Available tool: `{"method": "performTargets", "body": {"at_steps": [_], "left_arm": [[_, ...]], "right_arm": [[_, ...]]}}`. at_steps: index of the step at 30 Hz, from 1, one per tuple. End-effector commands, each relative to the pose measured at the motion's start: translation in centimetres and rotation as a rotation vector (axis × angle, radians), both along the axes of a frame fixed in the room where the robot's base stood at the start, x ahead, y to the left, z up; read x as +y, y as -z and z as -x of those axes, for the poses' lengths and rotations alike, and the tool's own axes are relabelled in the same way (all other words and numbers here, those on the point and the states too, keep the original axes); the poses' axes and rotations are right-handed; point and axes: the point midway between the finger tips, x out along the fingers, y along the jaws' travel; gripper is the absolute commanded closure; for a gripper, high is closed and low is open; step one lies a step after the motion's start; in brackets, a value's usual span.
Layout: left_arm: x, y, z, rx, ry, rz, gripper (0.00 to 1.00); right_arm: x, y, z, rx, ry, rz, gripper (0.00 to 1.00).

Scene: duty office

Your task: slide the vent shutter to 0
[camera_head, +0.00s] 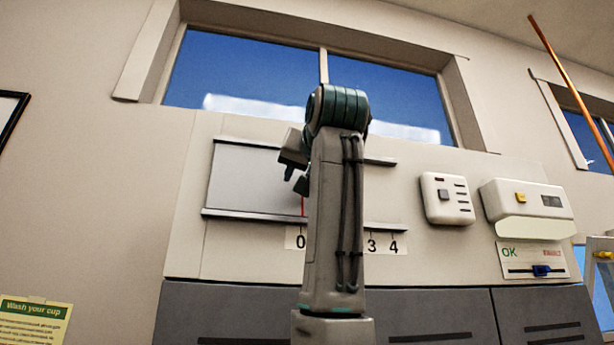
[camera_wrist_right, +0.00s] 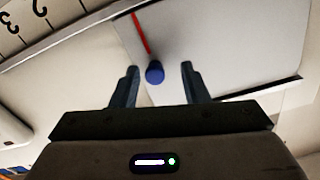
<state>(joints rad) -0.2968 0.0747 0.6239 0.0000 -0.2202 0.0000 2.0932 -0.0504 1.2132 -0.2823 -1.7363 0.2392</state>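The vent shutter (camera_head: 250,178) is a grey plate between an upper and a lower dark rail on the wall. Its red pointer line (camera_head: 303,206) stands at about the 0 on the number scale (camera_head: 300,241). My arm hides the middle numbers; 3 and 4 show. In the right wrist view the shutter (camera_wrist_right: 235,45) carries a round blue knob (camera_wrist_right: 155,73) at the end of the red line. My right gripper (camera_wrist_right: 160,66) is open, with a finger on each side of the knob and gaps between. In the head view it is partly hidden behind my arm. My left gripper is out of view.
To the right are a white switch box (camera_head: 447,199), a larger white unit (camera_head: 528,208) and an OK panel with a blue slider (camera_head: 541,271). Grey cabinets (camera_head: 440,315) run below. A window (camera_head: 245,75) is above. An orange pole (camera_head: 570,85) leans at far right.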

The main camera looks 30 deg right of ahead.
Motion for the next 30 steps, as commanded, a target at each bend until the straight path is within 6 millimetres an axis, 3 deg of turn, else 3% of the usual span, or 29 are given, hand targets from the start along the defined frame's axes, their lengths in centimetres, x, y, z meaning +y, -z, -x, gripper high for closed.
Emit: {"method": "performTargets", "body": {"at_steps": [8, 21, 30], "left_arm": [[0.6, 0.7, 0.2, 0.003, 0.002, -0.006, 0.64], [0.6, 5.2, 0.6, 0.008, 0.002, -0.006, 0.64], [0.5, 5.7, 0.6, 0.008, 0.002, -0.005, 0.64]], "right_arm": [[0.2, 0.2, 0.9, -0.003, 0.001, 0.0, 0.59], [2.3, 0.4, 8.7, -0.001, 0.0, 0.0, 0.59], [2.7, 0.1, 10.3, 0.001, 0.0, 0.001, 0.59]]}}
